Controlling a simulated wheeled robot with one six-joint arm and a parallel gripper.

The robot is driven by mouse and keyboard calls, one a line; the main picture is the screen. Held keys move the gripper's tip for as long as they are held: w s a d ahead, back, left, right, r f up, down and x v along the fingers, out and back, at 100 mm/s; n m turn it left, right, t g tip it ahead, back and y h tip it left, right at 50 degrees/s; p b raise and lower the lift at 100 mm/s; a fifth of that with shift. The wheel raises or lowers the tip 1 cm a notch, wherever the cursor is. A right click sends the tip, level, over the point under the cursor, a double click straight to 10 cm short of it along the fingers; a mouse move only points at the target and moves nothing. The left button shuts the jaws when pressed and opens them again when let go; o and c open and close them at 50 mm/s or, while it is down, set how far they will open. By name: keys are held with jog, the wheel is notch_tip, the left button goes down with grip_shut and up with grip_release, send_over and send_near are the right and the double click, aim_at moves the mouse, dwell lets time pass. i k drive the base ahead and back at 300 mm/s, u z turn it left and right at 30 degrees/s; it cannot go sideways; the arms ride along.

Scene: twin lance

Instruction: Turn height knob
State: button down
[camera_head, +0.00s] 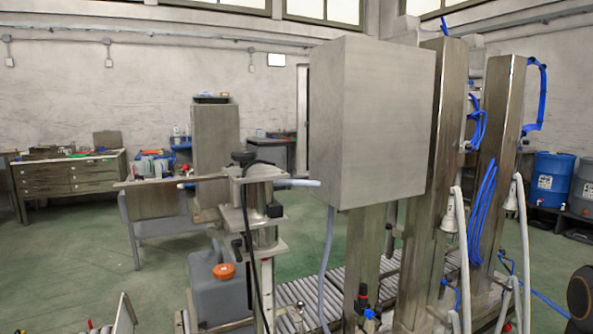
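A metal lance stand rises in the middle, left of a large grey cabinet. A black knob (243,158) sits on top of the stand. A smaller black knob or clamp (275,209) shows lower, on the right side of the stand. I cannot tell which of them is the height knob. A black cable hangs down the front of the stand. My gripper is not in view.
The grey cabinet (370,125) stands beside the stand, with tall metal columns (496,160) and blue hoses to its right. A roller conveyor (298,292) runs below. A grey jerrycan (222,290) with an orange cap stands at the stand's foot. Green floor (80,260) is open at left.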

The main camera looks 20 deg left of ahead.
aim_at(243, 157)
jog(key=u, duration=0.55)
jog(key=i, duration=0.95)
jog(key=u, duration=0.6)
